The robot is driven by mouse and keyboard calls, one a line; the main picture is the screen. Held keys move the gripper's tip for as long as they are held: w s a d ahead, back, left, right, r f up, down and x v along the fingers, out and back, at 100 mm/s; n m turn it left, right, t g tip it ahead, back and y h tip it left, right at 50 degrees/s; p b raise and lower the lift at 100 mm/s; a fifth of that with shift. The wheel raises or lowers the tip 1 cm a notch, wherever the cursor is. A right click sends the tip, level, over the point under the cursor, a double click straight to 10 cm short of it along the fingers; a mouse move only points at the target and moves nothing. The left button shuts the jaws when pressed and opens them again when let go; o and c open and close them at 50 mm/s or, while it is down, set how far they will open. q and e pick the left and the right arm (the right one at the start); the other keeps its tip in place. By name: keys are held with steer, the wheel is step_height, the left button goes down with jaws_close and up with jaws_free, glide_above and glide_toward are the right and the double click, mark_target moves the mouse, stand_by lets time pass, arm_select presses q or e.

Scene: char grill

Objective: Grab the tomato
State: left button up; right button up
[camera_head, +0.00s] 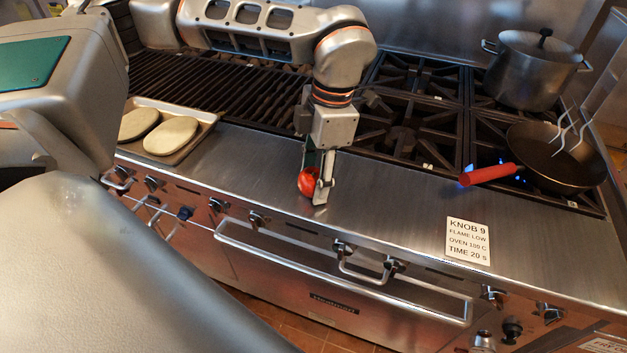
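The red tomato (308,182) is low at the front of the steel counter, just in front of the grill. My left gripper (316,186) points down at it from above. One silver finger stands at the tomato's right side and covers part of it. A dark finger pad shows just above and behind the tomato. The other fingertip is hidden, so I cannot tell whether the fingers press on the tomato. I also cannot tell whether the tomato rests on the counter. My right gripper is not in view.
A tray (207,116) with two pale flat rounds (171,136) sits left. A pan (555,158) with a red handle (487,174) is on the right burners near blue flames. A steel pot (529,75) stands behind it. A label card (467,241) is on the counter's front edge.

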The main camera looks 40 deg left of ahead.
arm_select(q)
steer(key=c, duration=0.6)
